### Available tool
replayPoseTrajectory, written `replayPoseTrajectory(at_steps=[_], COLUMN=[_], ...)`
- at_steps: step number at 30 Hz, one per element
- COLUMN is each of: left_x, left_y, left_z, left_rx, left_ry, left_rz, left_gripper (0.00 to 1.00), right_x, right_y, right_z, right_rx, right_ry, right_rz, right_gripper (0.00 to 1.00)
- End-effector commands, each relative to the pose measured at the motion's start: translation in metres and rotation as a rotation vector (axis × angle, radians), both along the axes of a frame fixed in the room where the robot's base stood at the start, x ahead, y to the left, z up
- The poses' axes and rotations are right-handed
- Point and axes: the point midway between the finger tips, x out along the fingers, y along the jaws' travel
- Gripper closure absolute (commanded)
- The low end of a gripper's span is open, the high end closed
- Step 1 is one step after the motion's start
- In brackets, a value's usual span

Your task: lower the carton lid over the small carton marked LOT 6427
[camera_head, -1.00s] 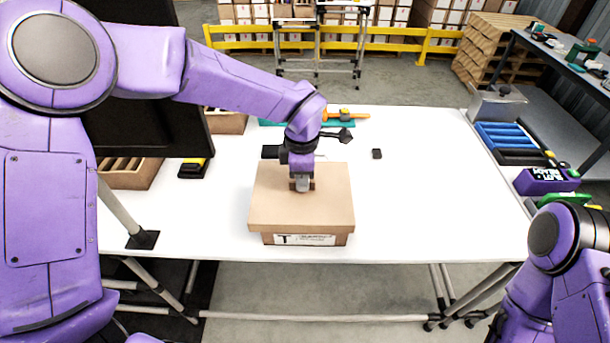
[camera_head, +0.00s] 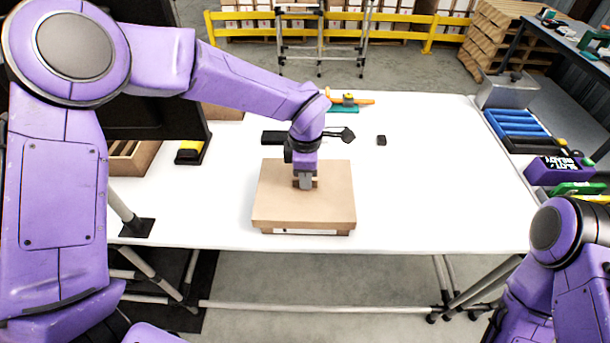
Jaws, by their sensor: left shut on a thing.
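The brown carton lid (camera_head: 303,205) lies level over the small carton (camera_head: 346,233) near the table's front edge. Only a thin strip of the carton's front shows below the lid, with part of a white label; its lot number cannot be read. My left gripper (camera_head: 305,184) points down and is shut on the grip at the middle of the lid's top. My right arm is at the lower right, and its gripper is out of view.
The white table (camera_head: 430,190) is clear to the right of the carton. A small black block (camera_head: 381,140), a black tool (camera_head: 340,134) and an orange-handled tool (camera_head: 352,100) lie behind. A blue-slatted tray (camera_head: 518,124) and a purple display box (camera_head: 560,170) line the right side.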

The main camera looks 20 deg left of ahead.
Motion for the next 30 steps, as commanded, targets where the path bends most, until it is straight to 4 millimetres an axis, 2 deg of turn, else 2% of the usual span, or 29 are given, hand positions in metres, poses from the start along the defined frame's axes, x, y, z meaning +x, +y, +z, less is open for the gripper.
replayPoseTrajectory(at_steps=[27, 30], left_x=[0.0, 0.0], left_y=[-0.0001, -0.0001], left_z=[-0.0042, -0.0042], left_rx=[0.0, 0.0], left_ry=[0.0, 0.0], left_rz=[0.0, 0.0], left_gripper=[1.0, 0.65], right_x=[0.0, 0.0], right_y=[0.0001, 0.0001], right_z=[-0.0007, -0.0007], right_rx=[0.0, 0.0], right_ry=[0.0, 0.0], right_rz=[0.0, 0.0], right_gripper=[0.69, 0.69])
